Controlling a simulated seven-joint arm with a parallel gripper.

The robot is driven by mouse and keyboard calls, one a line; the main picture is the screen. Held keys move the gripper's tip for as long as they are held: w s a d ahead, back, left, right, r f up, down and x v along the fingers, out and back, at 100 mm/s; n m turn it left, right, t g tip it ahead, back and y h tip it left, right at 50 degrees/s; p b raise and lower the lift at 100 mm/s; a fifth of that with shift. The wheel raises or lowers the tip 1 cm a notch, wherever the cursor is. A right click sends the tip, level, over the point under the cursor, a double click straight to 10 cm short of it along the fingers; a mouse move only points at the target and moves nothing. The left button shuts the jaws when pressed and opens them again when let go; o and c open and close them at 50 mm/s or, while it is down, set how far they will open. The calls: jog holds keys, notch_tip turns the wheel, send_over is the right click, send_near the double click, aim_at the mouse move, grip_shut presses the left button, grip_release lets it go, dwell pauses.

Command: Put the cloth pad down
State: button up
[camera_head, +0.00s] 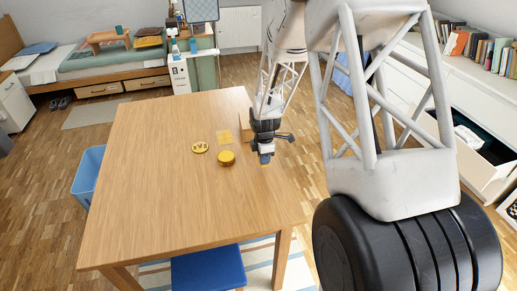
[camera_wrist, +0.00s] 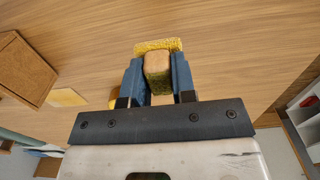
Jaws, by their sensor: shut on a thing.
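My gripper (camera_head: 265,155) is low near the right edge of the wooden table (camera_head: 170,205). In the wrist view its two blue fingers (camera_wrist: 159,78) are shut on the cloth pad (camera_wrist: 158,45), gripping its tan, block-like part. A yellow, rough-textured strip of the pad shows beyond the fingertips. In the head view the pad is mostly hidden by the gripper. Bare table top lies beyond the pad in the wrist view. I cannot tell whether the pad touches the table.
Left of my gripper lie a round yellow tin (camera_head: 226,158), a yellow lettered disc (camera_head: 200,147) and a flat yellow square (camera_head: 222,137). A wooden box (camera_wrist: 24,68) stands close by. The table's front and left are clear. A blue stool (camera_head: 208,270) is in front.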

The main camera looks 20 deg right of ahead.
jog(key=w, duration=0.7)
jog(key=w+f, duration=0.1)
jog(key=w, duration=0.2)
jog(key=shift+w+d, duration=0.2)
jog(key=shift+d, duration=0.15)
jog(key=shift+f, duration=1.7)
jog(key=shift+f, duration=0.15)
jog(key=o, duration=0.8)
notch_tip(320, 180, up, 12)
jog(key=shift+r, duration=0.15)
